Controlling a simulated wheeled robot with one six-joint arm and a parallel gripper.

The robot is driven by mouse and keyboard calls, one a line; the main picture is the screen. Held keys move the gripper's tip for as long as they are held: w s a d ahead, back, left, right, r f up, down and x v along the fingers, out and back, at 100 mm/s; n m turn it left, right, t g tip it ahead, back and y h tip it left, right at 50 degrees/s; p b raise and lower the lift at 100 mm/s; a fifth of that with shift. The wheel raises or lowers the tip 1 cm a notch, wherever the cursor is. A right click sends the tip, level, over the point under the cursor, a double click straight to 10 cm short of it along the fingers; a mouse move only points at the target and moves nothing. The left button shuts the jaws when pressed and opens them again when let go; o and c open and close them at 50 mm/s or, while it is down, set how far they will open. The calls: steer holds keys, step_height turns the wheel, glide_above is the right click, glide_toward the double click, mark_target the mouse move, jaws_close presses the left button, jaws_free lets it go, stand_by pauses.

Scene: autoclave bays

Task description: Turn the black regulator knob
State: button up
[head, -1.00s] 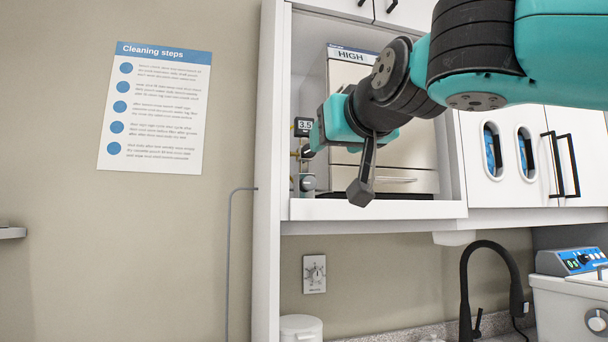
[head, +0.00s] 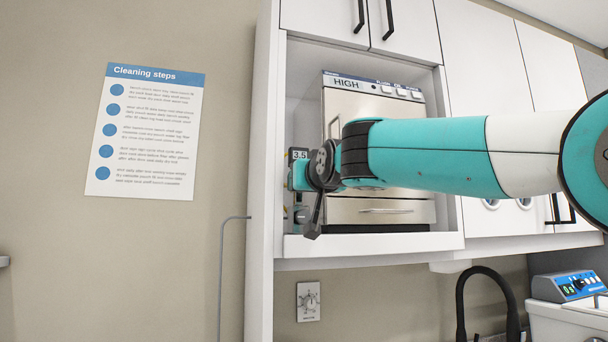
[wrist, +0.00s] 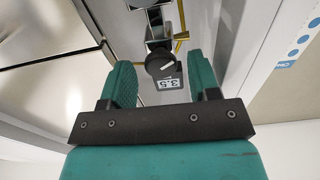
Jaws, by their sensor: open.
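The black regulator knob (wrist: 160,65) shows in the wrist view, with a light pointer line on its face, mounted on metal fittings. A small display reading 3.5 (wrist: 169,83) sits beside it; in the head view the display (head: 299,154) is partly covered by my arm. My gripper (wrist: 161,78) is open, with one teal finger on each side of the knob and display in the picture. I cannot tell how far the fingertips reach past the knob, and no contact shows. In the head view the knob is hidden behind my gripper and wrist.
The autoclave (head: 380,211) stands in the cabinet bay right of the regulator, close to my arm. The bay's white left side wall (head: 264,180) is near my gripper. A faucet (head: 487,270) and a blue-panelled unit (head: 567,287) are lower right.

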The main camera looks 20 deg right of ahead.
steer(key=shift+w, duration=0.75)
steer(key=c, duration=0.9)
steer(key=shift+o, duration=0.2)
steer(key=shift+m, duration=0.4)
steer(key=m+b, duration=0.5)
steer(key=m, duration=0.6)
steer(key=shift+a, duration=0.1)
